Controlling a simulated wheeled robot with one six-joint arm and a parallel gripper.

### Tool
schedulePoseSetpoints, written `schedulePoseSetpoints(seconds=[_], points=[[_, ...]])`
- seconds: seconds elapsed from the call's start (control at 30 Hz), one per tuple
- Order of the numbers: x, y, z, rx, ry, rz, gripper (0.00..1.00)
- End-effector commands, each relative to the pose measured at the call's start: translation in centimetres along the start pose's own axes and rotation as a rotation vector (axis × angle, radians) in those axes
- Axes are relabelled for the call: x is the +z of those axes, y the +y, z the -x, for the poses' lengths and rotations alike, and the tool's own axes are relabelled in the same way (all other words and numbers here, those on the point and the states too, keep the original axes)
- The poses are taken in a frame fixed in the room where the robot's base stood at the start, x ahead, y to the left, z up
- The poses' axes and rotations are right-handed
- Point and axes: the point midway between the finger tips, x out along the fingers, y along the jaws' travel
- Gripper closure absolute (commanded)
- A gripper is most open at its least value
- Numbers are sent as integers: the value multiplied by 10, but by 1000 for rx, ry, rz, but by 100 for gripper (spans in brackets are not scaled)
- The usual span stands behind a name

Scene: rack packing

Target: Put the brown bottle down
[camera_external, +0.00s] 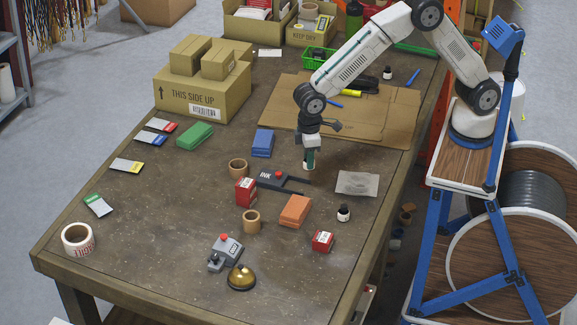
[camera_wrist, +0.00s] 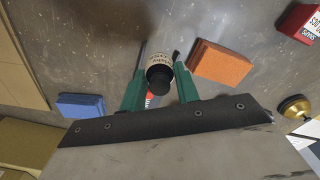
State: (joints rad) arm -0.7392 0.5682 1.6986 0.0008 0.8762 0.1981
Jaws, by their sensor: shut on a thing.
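My gripper (camera_external: 309,165) points down over the middle of the table in the external view. In the wrist view its two green fingers (camera_wrist: 160,72) are shut on a small bottle (camera_wrist: 160,84) with a black cap and a pale printed label. The cap faces the camera, so the bottle looks about upright. Its body is mostly hidden and its brown colour does not show clearly. In the external view the bottle is largely covered by the fingers. I cannot tell whether its base touches the table (camera_external: 150,245).
Near the gripper are a dark ink pad (camera_external: 272,179), an orange block (camera_external: 295,211), a grey patterned sheet (camera_external: 357,184) and a small dark bottle (camera_external: 343,213). A blue block (camera_external: 262,143) and cardboard (camera_external: 375,125) lie behind. The table's front left is mostly clear.

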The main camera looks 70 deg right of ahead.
Motion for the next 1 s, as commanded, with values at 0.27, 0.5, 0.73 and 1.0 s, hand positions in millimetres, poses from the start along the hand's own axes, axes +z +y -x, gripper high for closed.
schedulePoseSetpoints(seconds=[0.27,0.5,0.73,1.0], points=[[-92,-105,9,-1,1,-22,92],[-130,-195,13,-1,1,-46,92],[-136,-252,15,-2,2,-63,92],[-134,-270,5,-1,0,-71,92]])
